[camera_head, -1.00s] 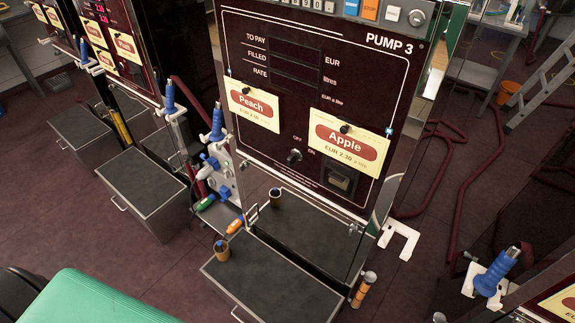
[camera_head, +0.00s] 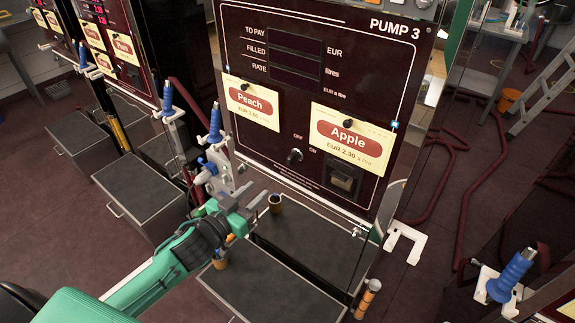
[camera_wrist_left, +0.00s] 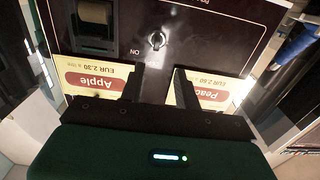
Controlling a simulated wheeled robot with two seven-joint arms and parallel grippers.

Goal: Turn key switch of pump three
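Pump 3's dark red panel (camera_head: 320,90) faces me. Its small key switch (camera_head: 295,156) sits below the Peach and Apple cards, beside the OFF and ON labels. The switch also shows upside down in the left wrist view (camera_wrist_left: 157,40), beyond the fingers and roughly in line with the gap between them. My left gripper (camera_head: 257,193) is lower and to the left of the switch in the head view, apart from it. Its two dark fingers stand open with nothing between them in the wrist view (camera_wrist_left: 159,80). My right gripper is not in view.
A payment slot (camera_head: 342,178) is right of the switch. The Peach card (camera_head: 252,101) and Apple card (camera_head: 350,138) hang above it. A blue nozzle (camera_head: 215,125) and its holder stand left of the panel. A dark box (camera_head: 265,285) stands on the floor below.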

